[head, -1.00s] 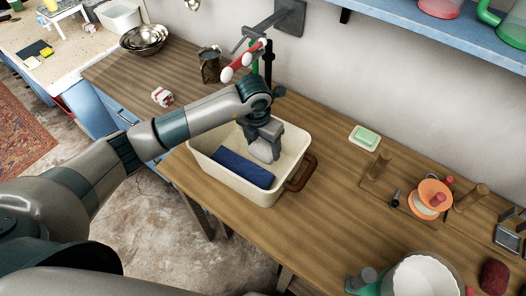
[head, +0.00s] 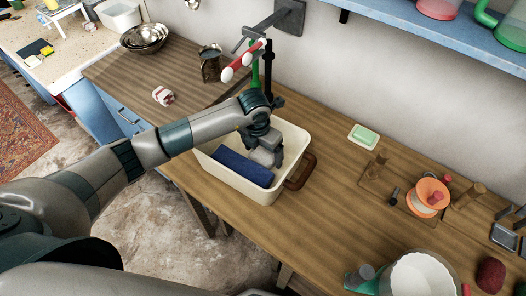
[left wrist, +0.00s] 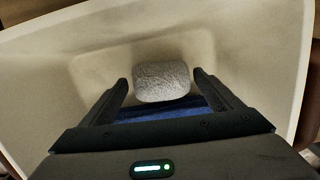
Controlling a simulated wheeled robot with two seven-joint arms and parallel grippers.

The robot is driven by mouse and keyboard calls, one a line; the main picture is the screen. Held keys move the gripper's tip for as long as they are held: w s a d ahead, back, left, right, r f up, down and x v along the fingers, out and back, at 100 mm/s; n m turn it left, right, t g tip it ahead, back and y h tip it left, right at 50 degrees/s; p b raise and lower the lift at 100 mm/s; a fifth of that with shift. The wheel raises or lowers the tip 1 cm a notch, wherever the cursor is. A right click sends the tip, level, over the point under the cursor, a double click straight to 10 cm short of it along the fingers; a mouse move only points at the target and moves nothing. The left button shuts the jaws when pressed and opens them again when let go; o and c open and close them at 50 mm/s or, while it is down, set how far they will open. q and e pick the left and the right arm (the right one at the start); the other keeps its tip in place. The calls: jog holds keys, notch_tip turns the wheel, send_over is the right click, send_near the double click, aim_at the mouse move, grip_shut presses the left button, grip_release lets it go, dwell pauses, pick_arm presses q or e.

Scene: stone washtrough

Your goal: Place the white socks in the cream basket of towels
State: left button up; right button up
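The cream basket (head: 285,180) stands on the wooden worktop, with a folded dark blue towel (head: 243,167) in it. My left gripper (head: 266,158) is down inside the basket, by its back right part. In the left wrist view its two fingers (left wrist: 162,92) are spread apart. The white socks (left wrist: 162,82), a rounded fuzzy whitish bundle, show between and just beyond the fingertips, with narrow gaps at both sides. They lie inside the basket beside the blue towel (left wrist: 170,112). My right gripper is not in view.
A green soap on a dish (head: 364,136) and a wooden peg stand with an orange spool (head: 428,195) are to the right. A red-and-white bundle (head: 163,96) and a dark jug (head: 210,65) are at the left.

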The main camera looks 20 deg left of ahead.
aim_at(260, 156)
pick_arm(q)
jog(key=shift+r, duration=0.1)
jog(key=shift+r, duration=0.4)
notch_tip(260, 156, up, 11)
jog(key=s+b, duration=0.1)
jog(key=b, duration=0.3)
jog(key=shift+s+a, duration=0.3)
jog(key=shift+s, duration=0.05)
jog(key=shift+r, duration=0.1)
